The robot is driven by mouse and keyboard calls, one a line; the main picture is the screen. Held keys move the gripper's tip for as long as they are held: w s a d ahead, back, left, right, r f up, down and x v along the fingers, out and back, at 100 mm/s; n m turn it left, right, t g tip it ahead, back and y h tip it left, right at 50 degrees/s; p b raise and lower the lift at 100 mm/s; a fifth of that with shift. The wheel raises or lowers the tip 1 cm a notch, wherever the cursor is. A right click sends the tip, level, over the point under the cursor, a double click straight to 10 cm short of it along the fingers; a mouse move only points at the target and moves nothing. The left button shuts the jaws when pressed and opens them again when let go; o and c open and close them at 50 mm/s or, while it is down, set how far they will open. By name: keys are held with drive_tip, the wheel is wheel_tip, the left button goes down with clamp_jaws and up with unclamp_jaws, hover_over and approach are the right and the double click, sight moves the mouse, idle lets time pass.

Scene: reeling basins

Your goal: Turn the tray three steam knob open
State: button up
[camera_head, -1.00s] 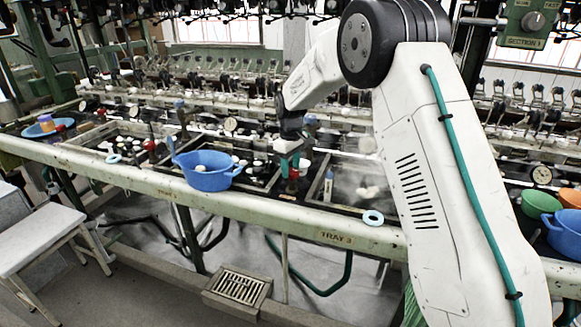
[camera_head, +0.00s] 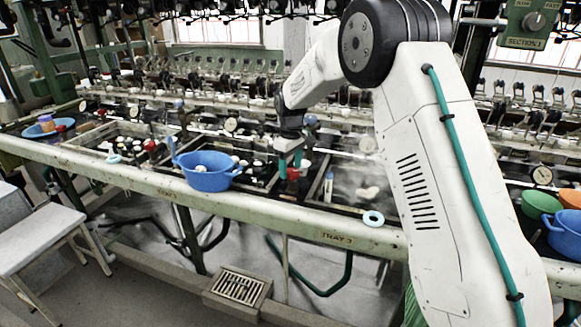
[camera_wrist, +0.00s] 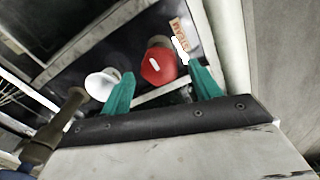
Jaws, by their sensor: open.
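The steam knob is red with a white mark on its face, and it sits between my two green fingers in the wrist view (camera_wrist: 160,67). A brown tag lettered STEAM (camera_wrist: 180,35) is beside it. In the head view, the red knob (camera_head: 293,173) shows at the tray behind the "TRAY 3" label (camera_head: 337,238). My gripper (camera_head: 291,162) is over the knob, pointing down, with its fingers apart; it also shows in the wrist view (camera_wrist: 163,88). I cannot tell whether either finger touches the knob. A white knob (camera_wrist: 102,84) is just left of the left finger.
A blue basin (camera_head: 207,176) stands on the rail left of my gripper. Steam drifts over the tray right of the knob. Green (camera_head: 535,204) and blue basins stand at the far right.

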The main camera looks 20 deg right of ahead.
sight(293, 174)
wheel_tip(293, 174, up, 8)
drive_tip(key=shift+f, duration=0.25)
drive_tip(key=shift+s+f+m+g, duration=0.4)
drive_tip(key=shift+s+f+m, duration=0.3)
drive_tip(key=shift+s+f, duration=0.5)
drive_tip(key=s+d+r+m, duration=0.1)
drive_tip(key=s+r+m, duration=0.1)
drive_tip(key=s, duration=1.3)
drive_tip(key=s+d+r+m+t, duration=0.1)
drive_tip(key=s+r, duration=0.4)
drive_tip(key=s, duration=1.1)
drive_tip(key=s+d+r+m+t, duration=0.1)
drive_tip(key=s+r+m, duration=0.2)
drive_tip(key=s, duration=1.2)
drive_tip(key=shift+s+d+r, duration=0.2)
drive_tip(key=shift+s+r, duration=0.1)
drive_tip(key=shift+r, duration=0.2)
